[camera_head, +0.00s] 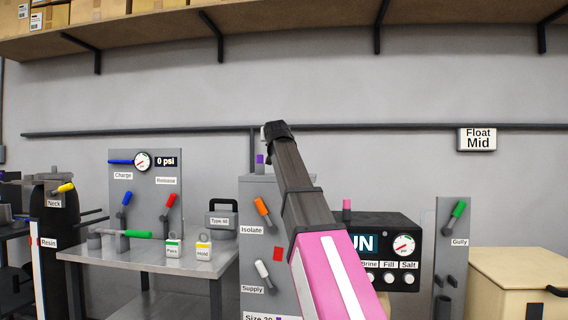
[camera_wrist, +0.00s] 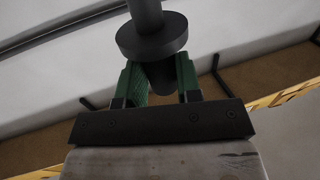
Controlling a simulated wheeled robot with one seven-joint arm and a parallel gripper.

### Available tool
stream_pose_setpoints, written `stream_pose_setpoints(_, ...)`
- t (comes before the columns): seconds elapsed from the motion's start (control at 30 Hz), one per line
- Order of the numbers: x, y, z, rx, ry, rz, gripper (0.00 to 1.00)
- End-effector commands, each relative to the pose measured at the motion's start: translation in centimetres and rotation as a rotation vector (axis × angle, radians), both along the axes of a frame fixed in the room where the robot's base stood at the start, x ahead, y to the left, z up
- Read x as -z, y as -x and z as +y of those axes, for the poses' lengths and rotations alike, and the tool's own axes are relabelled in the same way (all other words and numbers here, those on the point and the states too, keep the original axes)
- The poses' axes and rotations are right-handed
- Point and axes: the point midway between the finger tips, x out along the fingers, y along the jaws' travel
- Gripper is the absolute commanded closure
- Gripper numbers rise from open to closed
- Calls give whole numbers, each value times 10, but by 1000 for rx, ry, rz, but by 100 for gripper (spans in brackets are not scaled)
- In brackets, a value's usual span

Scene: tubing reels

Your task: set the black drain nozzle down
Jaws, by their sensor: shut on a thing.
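The black drain nozzle (camera_wrist: 152,38) shows in the wrist view as a dark grey piece with a round flange and a narrower stem rising out of the top of the picture. My gripper (camera_wrist: 159,72) has its two green fingers closed on the part below the flange. The nozzle's far end is cut off by the picture edge. In the head view my dark and pink arm reaches up and away in the middle. The gripper and nozzle cannot be made out there, beyond the arm's end. The nozzle appears held in the air, touching nothing else visible.
A metal bench (camera_head: 150,258) with small labelled boxes and a gauge panel (camera_head: 145,190) stands left. An Isolate/Supply panel (camera_head: 252,212) and a black gauge box (camera_head: 378,226) flank my arm. A shelf (camera_head: 300,32) hangs above.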

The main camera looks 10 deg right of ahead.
Motion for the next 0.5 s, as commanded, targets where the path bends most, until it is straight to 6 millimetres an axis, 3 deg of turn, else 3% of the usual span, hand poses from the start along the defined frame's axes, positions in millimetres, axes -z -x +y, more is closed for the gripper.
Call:
stream_pose_setpoints(0.3, 36, -37, -48, 1, 0, 1, 93)
stream_pose_setpoints(0.5, 45, -46, -59, -1, 0, -1, 93)
